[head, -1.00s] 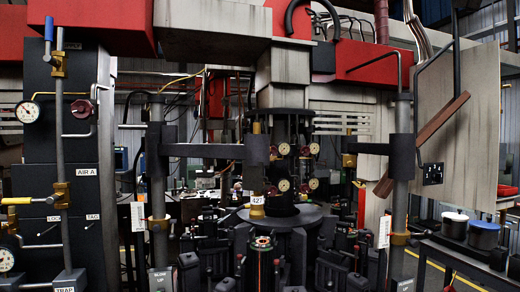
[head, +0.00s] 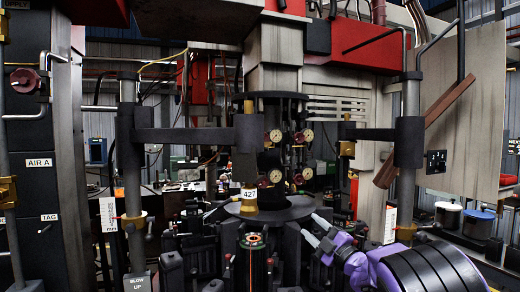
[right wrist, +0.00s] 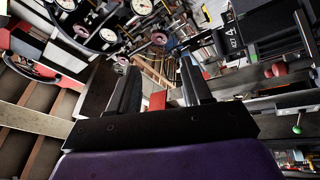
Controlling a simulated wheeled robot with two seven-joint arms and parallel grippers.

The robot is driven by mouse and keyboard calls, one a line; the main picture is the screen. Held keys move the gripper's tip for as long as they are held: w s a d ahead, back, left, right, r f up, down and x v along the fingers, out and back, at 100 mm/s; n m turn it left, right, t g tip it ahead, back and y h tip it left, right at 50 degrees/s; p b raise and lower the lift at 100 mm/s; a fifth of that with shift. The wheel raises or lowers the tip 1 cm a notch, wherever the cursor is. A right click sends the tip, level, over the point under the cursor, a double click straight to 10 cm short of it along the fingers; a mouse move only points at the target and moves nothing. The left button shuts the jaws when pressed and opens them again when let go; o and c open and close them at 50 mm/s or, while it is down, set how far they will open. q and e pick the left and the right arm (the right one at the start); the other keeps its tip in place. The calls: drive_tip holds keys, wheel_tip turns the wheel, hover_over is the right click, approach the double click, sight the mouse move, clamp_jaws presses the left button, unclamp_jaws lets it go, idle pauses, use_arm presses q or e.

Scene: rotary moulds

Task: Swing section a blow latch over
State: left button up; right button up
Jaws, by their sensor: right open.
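My right gripper (head: 312,228) is at the lower right of centre in the head view, on a purple and black arm. Its two fingers are apart, empty, and point up and left toward the round dark plate (head: 270,210) of the machine. In the right wrist view the gripper (right wrist: 160,88) shows a gap between its fingers with nothing held. I cannot tell which part is the section A blow latch. My left gripper is not in view.
Dark upright mould parts (head: 255,265) crowd the space below the round plate. A horizontal arm (head: 195,135) crosses from the left post to the centre. A brass piece tagged 427 (head: 249,194) stands on the plate. White-topped and blue-topped tubs (head: 478,222) stand at right.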

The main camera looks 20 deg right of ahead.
drive_tip(key=a+r+n+g+y, duration=0.3)
drive_tip(key=r+n+y, duration=0.4)
drive_tip(key=r+n, duration=0.6)
drive_tip(key=n+g+y, duration=0.2)
drive_tip(key=n+g, duration=0.5)
drive_tip(key=n, duration=1.2)
approach(263, 132)
drive_tip(key=shift+h, duration=0.3)
drive_tip(key=p+x, duration=0.1)
drive_tip(key=x, duration=0.2)
drive_tip(key=p+x, duration=0.2)
drive_tip(key=x, duration=0.1)
drive_tip(key=p+x, duration=0.2)
drive_tip(key=x, duration=0.2)
drive_tip(key=shift+r, duration=0.25)
drive_tip(key=shift+w+a+f, duration=0.1)
drive_tip(key=shift+w+a, duration=0.1)
drive_tip(key=shift+a, duration=0.15)
drive_tip(key=shift+w+f, duration=0.2)
drive_tip(key=shift+w, duration=0.05)
clamp_jaws()
